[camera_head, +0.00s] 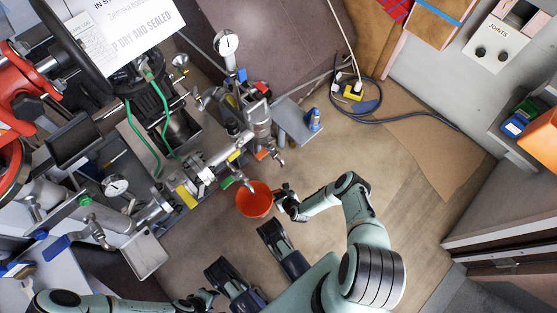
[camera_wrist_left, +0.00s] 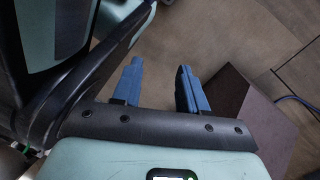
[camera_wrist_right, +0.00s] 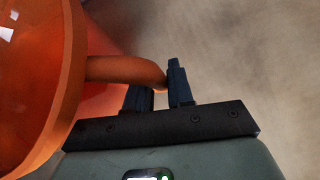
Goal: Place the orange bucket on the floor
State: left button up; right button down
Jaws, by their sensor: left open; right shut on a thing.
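The orange bucket (camera_head: 254,200) is near the middle of the head view, its opening facing up towards the camera. My right gripper (camera_head: 281,200) is at the bucket's right side. In the right wrist view the bucket (camera_wrist_right: 40,80) fills the left, and its handle (camera_wrist_right: 122,70) reaches between the fingers of my right gripper (camera_wrist_right: 157,84), which is shut on it. The bucket's underside is hidden, so its height above the floor (camera_head: 375,190) is unclear. My left gripper (camera_wrist_left: 160,68) is open and empty in the left wrist view, away from the bucket.
Pipes and valves with a pressure gauge (camera_head: 227,42) stand left of and above the bucket; a green-handled tap (camera_head: 228,183) is close to it. A black cable (camera_head: 400,116) and brown cardboard (camera_head: 445,150) lie at the upper right. Bare floor lies right of my right arm.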

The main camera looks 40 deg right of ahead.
notch_tip(320, 180, down, 3)
jog(key=shift+a+r+b, duration=0.1)
jog(key=shift+r+b, duration=0.05)
jog(key=shift+b, duration=0.5)
jog(key=shift+f, duration=0.3)
jog(key=c, duration=1)
grip_release()
pick_arm(q)
jog(key=s, duration=0.1)
jog(key=s+f, duration=0.1)
jog(key=s+g, duration=0.1)
jog(key=shift+s+a+f, duration=0.1)
jog(key=shift+a+f, duration=0.1)
jog(key=shift+f, duration=0.05)
jog(key=w+d+r+t+p, duration=0.1)
jog(key=w+r+t+p, duration=0.2)
jog(key=w, duration=0.7)
notch_tip(320, 180, up, 4)
jog(key=shift+w+d+f+t+p, duration=0.15)
jog(key=shift+t+p, duration=0.15)
jog(key=shift+p, duration=0.8)
pick_arm(e)
jog(key=d+v, duration=0.1)
jog(key=v, duration=1.1)
jog(key=shift+a, duration=0.4)
jog(key=shift+r, duration=0.1)
